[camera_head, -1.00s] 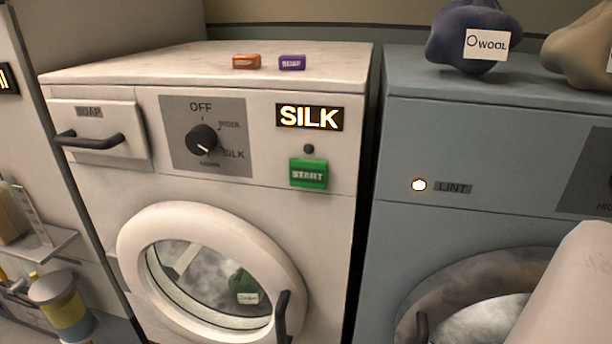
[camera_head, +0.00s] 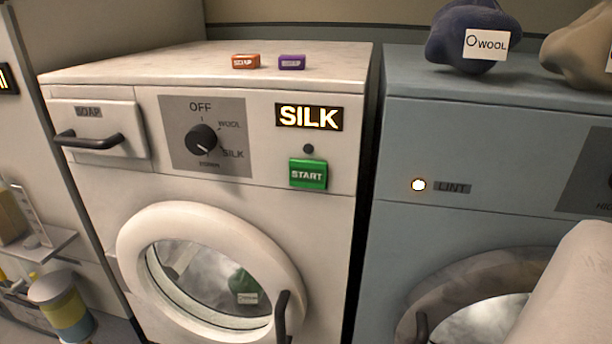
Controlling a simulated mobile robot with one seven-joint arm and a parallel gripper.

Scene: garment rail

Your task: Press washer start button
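The white washer (camera_head: 80,80) stands at the left centre of the head view. Its green START button (camera_head: 308,174) is on the right of the front panel, below a small dark round lamp (camera_head: 308,149). A lit display (camera_head: 309,117) above reads SILK. The black dial (camera_head: 201,139) has its mark pointing down. The round door (camera_head: 140,236) looks closed, with a green labelled item (camera_head: 243,285) behind its glass. My gripper is not in view; a pale rounded part at the lower right looks like my arm.
A blue-grey machine (camera_head: 480,130) with a lit LINT lamp (camera_head: 418,185) stands at the right. A dark WOOL bundle (camera_head: 460,45) sits on it. Orange (camera_head: 245,62) and purple (camera_head: 291,62) soap blocks lie on the washer. A soap drawer handle (camera_head: 90,141) juts out, as does the door handle (camera_head: 283,316).

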